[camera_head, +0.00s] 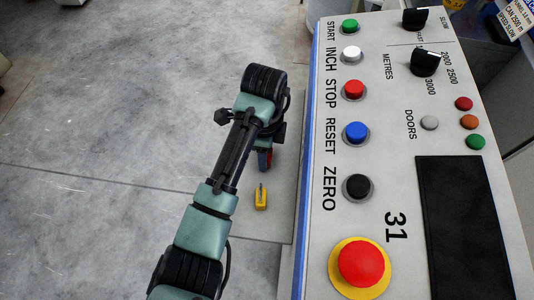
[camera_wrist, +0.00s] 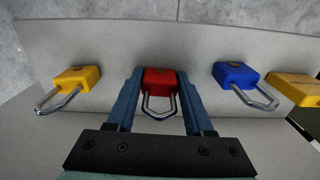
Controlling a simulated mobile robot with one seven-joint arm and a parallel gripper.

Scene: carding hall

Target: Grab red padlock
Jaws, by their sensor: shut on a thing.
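The red padlock (camera_wrist: 160,79) sits between the two blue fingers of my gripper (camera_wrist: 159,92) in the wrist view. Its body is near the fingertips and its silver shackle points toward the gripper's palm. My gripper is shut on the padlock, with a finger against each side. In the head view my gripper (camera_head: 265,160) is beside the left edge of the control panel, mostly hidden by my arm; only a sliver of red shows there. I cannot tell whether the padlock still touches the grey surface.
A yellow padlock (camera_wrist: 78,77) lies to the left and a blue padlock (camera_wrist: 236,75) to the right on the grey surface (camera_wrist: 110,45). Another yellow item (camera_wrist: 295,88) is at far right. The control panel (camera_head: 400,160), with several buttons, stands right of my arm.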

